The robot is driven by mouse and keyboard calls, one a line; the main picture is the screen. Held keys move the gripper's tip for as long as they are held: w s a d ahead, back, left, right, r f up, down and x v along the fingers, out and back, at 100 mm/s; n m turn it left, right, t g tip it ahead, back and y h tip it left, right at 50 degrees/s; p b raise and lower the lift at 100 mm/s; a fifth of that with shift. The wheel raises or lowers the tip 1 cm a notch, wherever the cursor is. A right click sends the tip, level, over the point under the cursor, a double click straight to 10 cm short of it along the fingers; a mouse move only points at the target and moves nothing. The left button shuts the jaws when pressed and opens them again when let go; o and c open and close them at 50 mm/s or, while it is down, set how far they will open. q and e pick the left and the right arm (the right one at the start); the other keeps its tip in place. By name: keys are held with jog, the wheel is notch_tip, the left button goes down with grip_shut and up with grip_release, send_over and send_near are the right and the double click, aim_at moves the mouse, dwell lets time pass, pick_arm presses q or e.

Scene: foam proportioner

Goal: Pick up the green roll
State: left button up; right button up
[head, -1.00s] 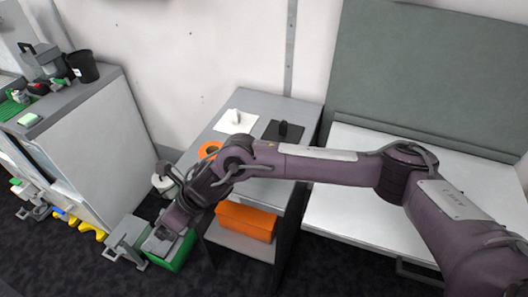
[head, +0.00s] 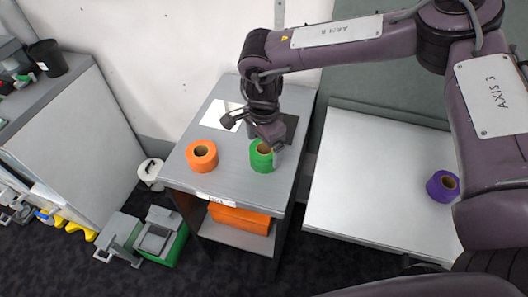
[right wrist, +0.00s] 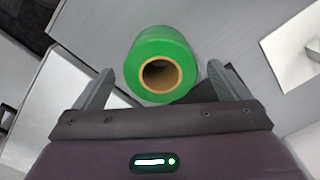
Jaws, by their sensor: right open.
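The green roll (head: 262,160) stands on the grey cabinet top (head: 228,172), near its front edge and right of the orange roll. My right gripper (head: 272,143) is over the roll's back side in the head view and hides part of it. In the right wrist view the green roll (right wrist: 160,62) lies between the line of the two spread fingers, its brown core hole facing the camera. There the right gripper (right wrist: 161,72) is open, with a gap visible between each finger and the roll. My left gripper is not in view.
An orange roll (head: 201,156) stands left on the same top. A white sheet (head: 220,114) lies behind, and a dark pad is partly hidden by my arm. A purple roll (head: 442,186) sits on the white table (head: 365,190) at right. An orange box (head: 238,219) fills the shelf below.

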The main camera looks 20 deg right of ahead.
aim_at(265, 153)
notch_tip(265, 153, down, 4)
jog(key=shift+d+p, duration=0.15)
jog(key=shift+p, duration=0.3)
jog(key=c, duration=1.1)
